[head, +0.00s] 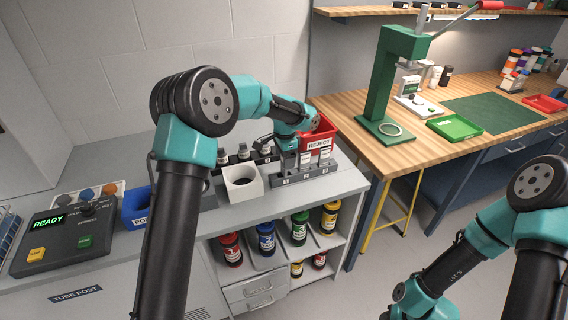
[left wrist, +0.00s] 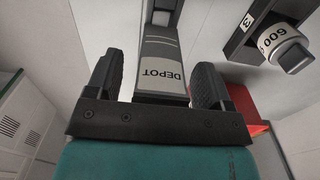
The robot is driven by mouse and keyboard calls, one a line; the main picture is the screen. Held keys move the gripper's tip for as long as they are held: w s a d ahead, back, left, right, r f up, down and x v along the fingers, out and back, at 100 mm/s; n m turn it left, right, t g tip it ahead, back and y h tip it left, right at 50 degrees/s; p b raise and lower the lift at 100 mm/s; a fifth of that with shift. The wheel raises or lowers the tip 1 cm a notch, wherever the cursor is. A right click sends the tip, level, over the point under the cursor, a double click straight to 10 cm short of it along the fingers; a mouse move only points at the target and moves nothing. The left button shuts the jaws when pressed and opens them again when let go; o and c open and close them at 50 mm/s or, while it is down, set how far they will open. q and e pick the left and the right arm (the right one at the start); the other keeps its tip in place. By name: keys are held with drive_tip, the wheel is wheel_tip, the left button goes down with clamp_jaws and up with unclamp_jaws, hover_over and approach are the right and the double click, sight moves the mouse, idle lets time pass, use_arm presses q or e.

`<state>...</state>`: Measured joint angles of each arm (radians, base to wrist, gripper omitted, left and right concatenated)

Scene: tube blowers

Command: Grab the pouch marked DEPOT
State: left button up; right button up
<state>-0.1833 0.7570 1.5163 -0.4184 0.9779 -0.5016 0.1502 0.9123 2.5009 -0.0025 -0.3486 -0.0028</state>
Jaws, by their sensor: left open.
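The grey pouch marked DEPOT (left wrist: 163,72) shows in the left wrist view, its label upside down. My left gripper (left wrist: 157,64) is open, with one finger on each side of the pouch; I cannot tell whether either finger touches it. In the head view my left gripper (head: 288,146) is at the slotted grey rack (head: 291,184), by its leftmost pouch and largely hidden by my arm. Other pale-labelled pouches (head: 324,156) stand to the right in this rack. My right arm is at the lower right, its gripper out of view.
A red REJECT bin (head: 323,132) stands behind the rack. A white square holder (head: 243,184) is to its left. Colored canisters (head: 265,238) fill shelves below. A green press (head: 384,85) stands on the wooden bench.

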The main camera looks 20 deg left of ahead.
use_arm(q)
drive_tip(key=shift+f, duration=0.55)
drive_tip(key=c, duration=1.1)
drive_tip(key=shift+r, duration=0.2)
drive_tip(key=shift+r, duration=1.4)
drive_tip(key=shift+s+r, duration=0.1)
drive_tip(key=shift+r, duration=0.2)
drive_tip(key=s+d, duration=0.1)
drive_tip(key=s, duration=0.4)
drive_tip(key=s+d+r, duration=0.1)
drive_tip(key=s+d, duration=0.1)
drive_tip(key=s, duration=0.3)
drive_tip(key=s+d, duration=0.1)
drive_tip(key=s, duration=0.4)
drive_tip(key=shift+s+d+r, duration=0.15)
